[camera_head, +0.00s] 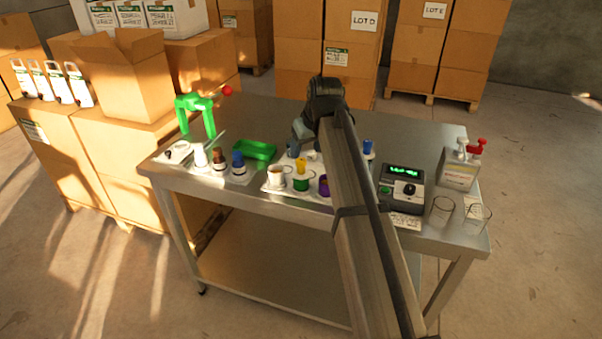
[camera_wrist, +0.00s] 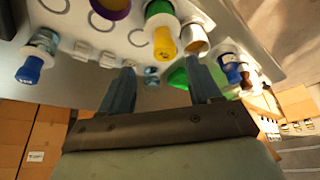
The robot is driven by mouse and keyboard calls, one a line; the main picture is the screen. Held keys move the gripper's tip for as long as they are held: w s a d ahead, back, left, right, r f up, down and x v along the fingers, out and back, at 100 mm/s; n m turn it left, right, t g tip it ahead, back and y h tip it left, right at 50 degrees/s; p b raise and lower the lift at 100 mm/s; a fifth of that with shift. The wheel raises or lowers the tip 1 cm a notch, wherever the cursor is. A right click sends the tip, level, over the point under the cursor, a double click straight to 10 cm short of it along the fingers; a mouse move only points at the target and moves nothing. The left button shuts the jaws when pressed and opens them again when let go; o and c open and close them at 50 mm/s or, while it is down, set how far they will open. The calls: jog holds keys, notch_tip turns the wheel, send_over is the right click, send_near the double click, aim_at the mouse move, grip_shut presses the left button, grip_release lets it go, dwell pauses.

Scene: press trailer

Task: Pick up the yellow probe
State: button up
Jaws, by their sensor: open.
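The yellow probe (camera_head: 300,166) stands upright in a green-collared holder (camera_head: 301,184) near the front middle of the metal table. In the wrist view the yellow probe (camera_wrist: 165,44) shows just beyond the fingertips, slightly right of centre. My gripper (camera_head: 303,133) is above the table, behind the probe in the head view. In the wrist view my gripper (camera_wrist: 162,82) has its two fingers spread apart, with no probe held between them. My arm hides part of the table right of the probe.
A white cup (camera_head: 276,175) and a purple holder (camera_head: 323,184) flank the probe closely. A blue-topped item (camera_head: 368,148) stands right of my arm. A green tray (camera_head: 255,149), bottles and a device (camera_head: 403,187) with a green display occupy the table (camera_head: 270,115).

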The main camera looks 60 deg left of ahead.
aim_at(301, 160)
jog(key=shift+s+x, duration=0.2)
jog(key=shift+x, duration=1.35)
jog(key=shift+s+x, duration=0.2)
jog(key=shift+x, duration=1.35)
jog(key=shift+c, duration=0.4)
jog(key=shift+d, duration=0.1)
grip_shut()
notch_tip(301, 160, up, 9)
jog(key=w+a+f, duration=0.1)
jog(key=w+a, duration=0.1)
jog(key=a, duration=0.6)
jog(key=w+a+f, duration=0.1)
jog(key=w+a, duration=0.2)
jog(key=a, duration=0.6)
jog(key=shift+w+a+f, duration=0.2)
jog(key=shift+w+a, duration=0.05)
jog(key=shift+a, duration=0.05)
